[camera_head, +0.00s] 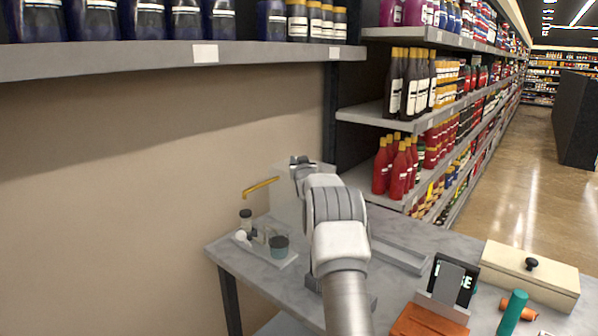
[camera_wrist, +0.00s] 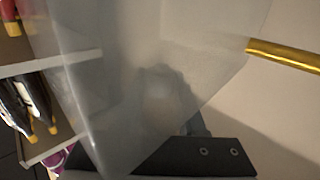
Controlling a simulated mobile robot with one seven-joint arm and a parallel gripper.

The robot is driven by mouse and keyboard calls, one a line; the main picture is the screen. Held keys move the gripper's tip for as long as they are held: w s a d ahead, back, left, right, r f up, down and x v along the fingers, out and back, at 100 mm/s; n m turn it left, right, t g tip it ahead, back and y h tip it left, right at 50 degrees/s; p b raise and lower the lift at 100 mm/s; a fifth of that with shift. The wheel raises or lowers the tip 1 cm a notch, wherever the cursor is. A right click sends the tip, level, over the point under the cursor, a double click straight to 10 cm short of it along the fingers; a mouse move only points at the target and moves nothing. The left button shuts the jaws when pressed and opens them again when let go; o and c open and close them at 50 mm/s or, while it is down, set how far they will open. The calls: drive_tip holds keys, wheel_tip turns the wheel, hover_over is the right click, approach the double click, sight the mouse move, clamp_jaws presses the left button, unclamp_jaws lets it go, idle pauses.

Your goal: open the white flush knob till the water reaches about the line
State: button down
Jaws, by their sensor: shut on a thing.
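A clear, box-like tank (camera_head: 287,210) stands on the grey table by the wall, partly behind my arm. A yellow tube (camera_head: 262,187) sticks out to its left; it also shows at the right of the wrist view (camera_wrist: 285,55). The cloudy clear wall of the tank (camera_wrist: 110,60) fills much of the wrist view. I cannot clearly see the white flush knob, the line or any water level.
A tray (camera_head: 280,262) with several small jars stands at the table's left end. A cream box (camera_head: 530,276) with a black knob, a green cylinder (camera_head: 512,312) and a dark sign (camera_head: 453,282) stand at the right. Bottle shelves (camera_head: 400,125) rise behind; a shelf (camera_head: 180,58) hangs above.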

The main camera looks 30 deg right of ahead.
drive_tip(key=shift+f+m+g+h+b, duration=0.1)
drive_tip(key=shift+m+g+h+b, duration=0.4)
drive_tip(key=shift+h+b, duration=0.4)
drive_tip(key=shift+m+h+b, duration=0.3)
drive_tip(key=shift+m, duration=0.2)
drive_tip(key=c, duration=0.5)
unclamp_jaws()
drive_tip(key=shift+s+a, duration=0.1)
drive_tip(key=shift+s, duration=0.05)
drive_tip(key=v, duration=1.7)
drive_tip(key=shift+r+b, duration=0.3)
drive_tip(key=shift+r, duration=0.05)
drive_tip(key=shift+a, duration=0.1)
